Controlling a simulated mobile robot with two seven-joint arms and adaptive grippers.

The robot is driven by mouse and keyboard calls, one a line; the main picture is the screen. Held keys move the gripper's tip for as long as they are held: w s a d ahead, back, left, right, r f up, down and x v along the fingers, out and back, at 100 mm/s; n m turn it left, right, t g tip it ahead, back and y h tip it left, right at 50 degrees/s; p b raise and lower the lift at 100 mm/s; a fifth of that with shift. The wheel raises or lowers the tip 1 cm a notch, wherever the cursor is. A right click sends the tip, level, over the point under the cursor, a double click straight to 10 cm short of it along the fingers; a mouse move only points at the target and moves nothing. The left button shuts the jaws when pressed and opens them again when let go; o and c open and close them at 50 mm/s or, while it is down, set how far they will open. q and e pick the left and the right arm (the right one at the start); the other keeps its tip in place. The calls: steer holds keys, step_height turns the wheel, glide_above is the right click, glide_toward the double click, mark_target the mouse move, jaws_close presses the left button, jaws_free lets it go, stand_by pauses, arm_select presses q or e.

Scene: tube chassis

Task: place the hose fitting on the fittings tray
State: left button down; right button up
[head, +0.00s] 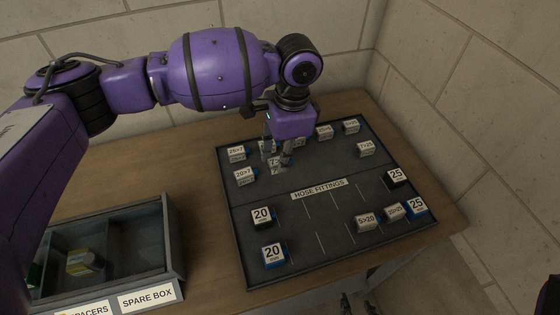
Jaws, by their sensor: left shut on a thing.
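The fittings tray (296,234) is a dark flat board with a raised rim and a "HOSE FITTINGS" label (318,189) across its middle. My left gripper (276,160) points down over the tray's back-left part, shut on a small pale labelled hose fitting (277,167). The fingers partly hide this fitting, and I cannot tell whether it touches the tray.
Blocks marked "20" (273,255) and "25" (416,207) stand on the tray's front half, whose middle slots are bare. A dark divided box (172,250) with a "SPARE BOX" label stands at left, with a yellowish item (84,263) inside. Walls close off the back and right.

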arm_select(q)
steer(key=shift+w+f, duration=0.35)
steer(key=shift+f, duration=0.05)
steer(key=shift+w+a+f, duration=0.1)
steer(key=shift+w+f, duration=0.05)
steer(key=shift+f, duration=0.75)
steer(key=shift+w+f, duration=0.1)
steer(key=shift+f, duration=0.75)
steer(key=shift+f, duration=0.2)
steer(key=c, duration=1.5)
jaws_free()
steer(key=r, duration=0.4)
steer(key=d+r, duration=0.1)
steer(key=r, duration=0.7)
steer(key=shift+w+d+r, duration=0.15)
steer(key=shift+w, duration=0.1)
